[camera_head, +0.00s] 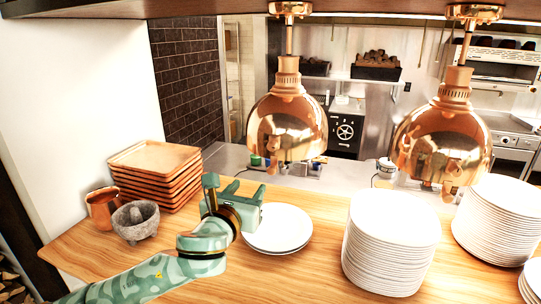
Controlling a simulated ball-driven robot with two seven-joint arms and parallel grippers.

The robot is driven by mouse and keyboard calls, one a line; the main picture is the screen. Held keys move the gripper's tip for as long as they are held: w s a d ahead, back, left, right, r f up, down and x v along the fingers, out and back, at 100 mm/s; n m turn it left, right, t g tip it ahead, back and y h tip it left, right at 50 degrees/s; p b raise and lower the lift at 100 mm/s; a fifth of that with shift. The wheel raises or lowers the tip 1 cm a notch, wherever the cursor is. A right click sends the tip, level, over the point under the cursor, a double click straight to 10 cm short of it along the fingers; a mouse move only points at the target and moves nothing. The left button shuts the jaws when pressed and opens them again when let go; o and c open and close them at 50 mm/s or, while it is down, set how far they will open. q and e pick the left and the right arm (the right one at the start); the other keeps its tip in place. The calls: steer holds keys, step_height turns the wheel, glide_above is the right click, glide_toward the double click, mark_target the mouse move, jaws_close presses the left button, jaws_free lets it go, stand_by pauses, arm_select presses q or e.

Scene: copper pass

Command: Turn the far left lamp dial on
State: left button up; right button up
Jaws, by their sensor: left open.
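Two copper heat lamps hang over the wooden counter. The left lamp (287,122) is near the middle of the view and the right lamp (443,135) is farther right. I cannot make out any lamp dial in this view. My left gripper (231,192) is green and open, with nothing seen between its fingers. It is above the counter, lower and to the left of the left lamp, beside a small stack of white plates (280,229). My right gripper is not in view.
Stacked wooden trays (155,158), a copper mug (101,208) and a stone mortar (135,222) stand left of my gripper. Tall white plate stacks (390,245) fill the right of the wooden counter (310,284). A wooden shelf edge (180,8) crosses the top.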

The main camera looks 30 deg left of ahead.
arm_select(q)
step_height(320, 180, up, 2)
steer(key=m, duration=0.1)
steer(key=p, duration=0.1)
glide_toward(271, 148)
steer(key=shift+m+t, duration=0.3)
steer(key=shift+m, duration=0.1)
steer(key=x, duration=0.8)
steer(key=shift+f, duration=0.25)
steer(key=c, duration=1)
